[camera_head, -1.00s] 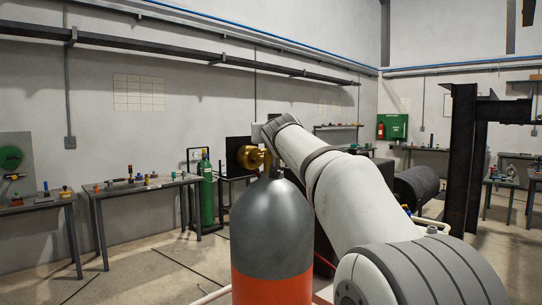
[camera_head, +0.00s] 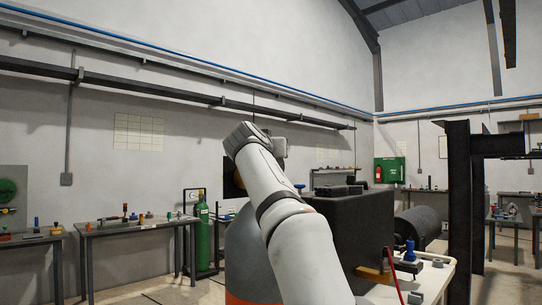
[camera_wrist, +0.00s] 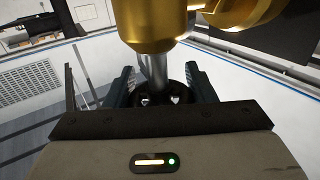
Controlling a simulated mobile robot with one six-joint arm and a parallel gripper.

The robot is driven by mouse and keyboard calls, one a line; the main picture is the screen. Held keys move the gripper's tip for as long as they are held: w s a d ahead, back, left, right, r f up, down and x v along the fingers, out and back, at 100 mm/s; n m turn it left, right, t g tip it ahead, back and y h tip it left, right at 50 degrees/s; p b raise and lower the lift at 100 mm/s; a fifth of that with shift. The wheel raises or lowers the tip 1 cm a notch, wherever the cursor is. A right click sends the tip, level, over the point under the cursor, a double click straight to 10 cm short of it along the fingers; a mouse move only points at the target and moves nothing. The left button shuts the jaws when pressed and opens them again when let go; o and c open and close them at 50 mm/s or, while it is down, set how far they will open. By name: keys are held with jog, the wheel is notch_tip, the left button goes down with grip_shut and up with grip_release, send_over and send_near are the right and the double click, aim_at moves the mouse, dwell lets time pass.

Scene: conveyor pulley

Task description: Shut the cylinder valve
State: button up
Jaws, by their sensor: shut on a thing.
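The gas cylinder (camera_head: 250,252), with a grey shoulder and an orange body, stands in front of me in the head view. My arm hides its top and valve there. In the wrist view the brass valve body (camera_wrist: 155,22) is at the top. A grey stem (camera_wrist: 153,70) runs from it down to a dark handwheel (camera_wrist: 178,99). My gripper (camera_wrist: 160,82) has its two toothed fingers on either side of the handwheel and is shut on it. The gripper's front housing hides the lower part of the handwheel.
A large dark box (camera_head: 350,228) stands right of my arm, beside a light worktop (camera_head: 432,278) with small parts. A black steel post (camera_head: 459,205) rises on the right. A green cylinder (camera_head: 203,238) and a bench (camera_head: 125,228) stand by the left wall.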

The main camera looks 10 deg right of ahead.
jog(key=shift+d+f+m+g+h+p, duration=0.1)
jog(key=shift+m+g+h+p, duration=0.5)
jog(key=shift+m+g+h, duration=0.85)
jog(key=shift+s+t+h, duration=0.1)
jog(key=shift+t+h, duration=0.15)
jog(key=shift+h, duration=0.2)
jog(key=o, duration=1)
jog(key=b+v, duration=0.2)
jog(key=v, duration=0.5)
jog(key=shift+s+a, duration=0.25)
jog(key=shift+s, duration=0.1)
